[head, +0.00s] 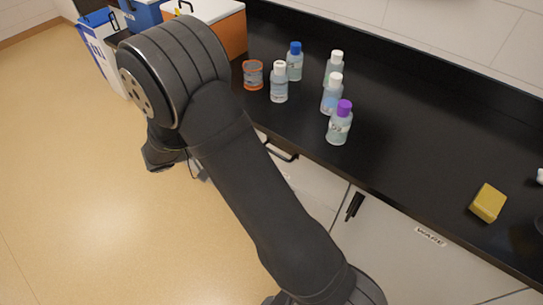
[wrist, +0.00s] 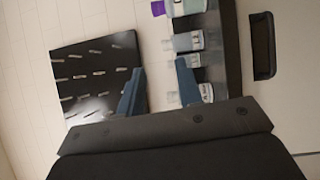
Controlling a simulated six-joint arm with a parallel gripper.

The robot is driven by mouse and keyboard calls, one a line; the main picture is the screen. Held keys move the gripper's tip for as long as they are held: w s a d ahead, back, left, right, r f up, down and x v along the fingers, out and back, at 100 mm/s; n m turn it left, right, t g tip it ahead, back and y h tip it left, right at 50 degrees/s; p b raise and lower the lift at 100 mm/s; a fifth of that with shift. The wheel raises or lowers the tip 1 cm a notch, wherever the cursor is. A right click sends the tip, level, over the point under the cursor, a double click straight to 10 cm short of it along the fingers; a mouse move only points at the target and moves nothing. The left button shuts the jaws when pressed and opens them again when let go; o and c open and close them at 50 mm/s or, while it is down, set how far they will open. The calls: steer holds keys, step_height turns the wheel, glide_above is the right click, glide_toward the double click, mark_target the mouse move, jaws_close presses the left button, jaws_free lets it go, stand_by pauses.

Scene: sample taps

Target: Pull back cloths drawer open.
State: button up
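A white drawer front (head: 312,184) with a dark bar handle (head: 281,151) shows under the black counter in the head view, partly behind my arm. I see no cloths label on it, and how far it is open cannot be told. In the wrist view a black handle (wrist: 262,46) on a pale front (wrist: 292,85) lies right of my fingers, apart from them. My gripper (wrist: 161,68) has its two blue-grey fingers spread with nothing held between them. In the head view my gripper is mostly hidden behind my arm.
Several capped bottles (head: 338,123) and an orange-rimmed jar (head: 253,75) stand on the black counter (head: 405,140). A yellow sponge (head: 488,203) lies at the right. A cabinet labelled WARE (head: 430,237) has a dark upright handle (head: 354,206). The floor (head: 90,200) at left is clear.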

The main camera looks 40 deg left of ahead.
steer(key=s+a+t+y, duration=0.2)
steer(key=s+a, duration=0.2)
steer(key=s, duration=0.1)
step_height(320, 180, down, 22)
steer(key=r+x, duration=0.1)
steer(key=x, duration=1.6)
steer(key=shift+t, duration=0.3)
steer(key=shift+a+r, duration=0.1)
steer(key=shift+a, duration=0.05)
jaws_close()
